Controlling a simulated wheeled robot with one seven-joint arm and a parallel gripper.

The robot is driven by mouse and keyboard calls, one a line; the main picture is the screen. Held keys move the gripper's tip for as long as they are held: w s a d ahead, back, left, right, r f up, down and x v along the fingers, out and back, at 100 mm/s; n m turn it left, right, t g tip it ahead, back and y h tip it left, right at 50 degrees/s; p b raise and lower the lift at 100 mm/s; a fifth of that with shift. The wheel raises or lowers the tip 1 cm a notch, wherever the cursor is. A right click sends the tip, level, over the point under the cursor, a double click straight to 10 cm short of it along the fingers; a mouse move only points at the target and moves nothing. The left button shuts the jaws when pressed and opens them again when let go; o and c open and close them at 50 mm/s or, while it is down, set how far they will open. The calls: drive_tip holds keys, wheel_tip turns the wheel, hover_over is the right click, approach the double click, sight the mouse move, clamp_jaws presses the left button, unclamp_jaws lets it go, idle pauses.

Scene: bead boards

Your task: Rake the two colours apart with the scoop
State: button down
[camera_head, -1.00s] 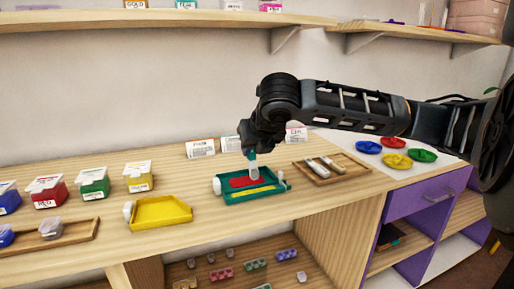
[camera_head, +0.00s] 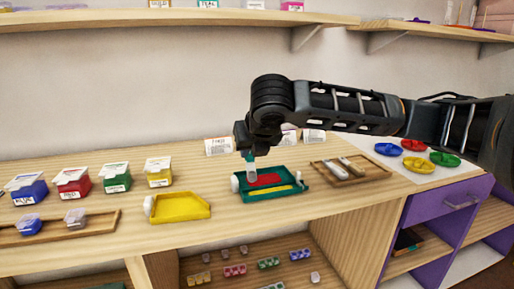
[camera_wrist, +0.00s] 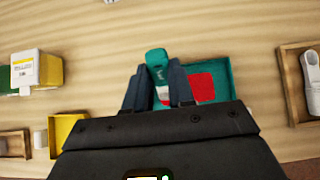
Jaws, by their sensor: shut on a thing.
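The green bead board (camera_head: 283,193) lies on the wooden counter. It holds a patch of red beads (camera_head: 266,181) on its far side and a strip of yellow beads (camera_head: 268,191) on its near side. My gripper (camera_head: 249,152) is above the board's left part and is shut on the scoop (camera_head: 252,170), which has a teal handle and a pale lower end. The scoop points down beside the red patch; I cannot tell whether it touches the beads. In the wrist view the scoop handle (camera_wrist: 156,58) sits between the fingers, with red beads (camera_wrist: 203,87) to the right.
A yellow board (camera_head: 180,208) lies to the left. A wooden tray (camera_head: 372,174) with pale tools is to the right, with several coloured dishes (camera_head: 414,145) beyond. Lidded boxes (camera_head: 72,182) stand at the left.

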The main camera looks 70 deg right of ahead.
drive_tip(key=shift+s+d+b, duration=0.15)
drive_tip(key=shift+s+d, duration=0.95)
drive_tip(key=shift+s, duration=0.2)
drive_tip(key=shift+s+d+b, duration=0.15)
drive_tip(key=shift+s+d, duration=0.95)
drive_tip(key=shift+s, duration=0.2)
drive_tip(key=shift+r+p, duration=2)
drive_tip(key=shift+r, duration=0.5)
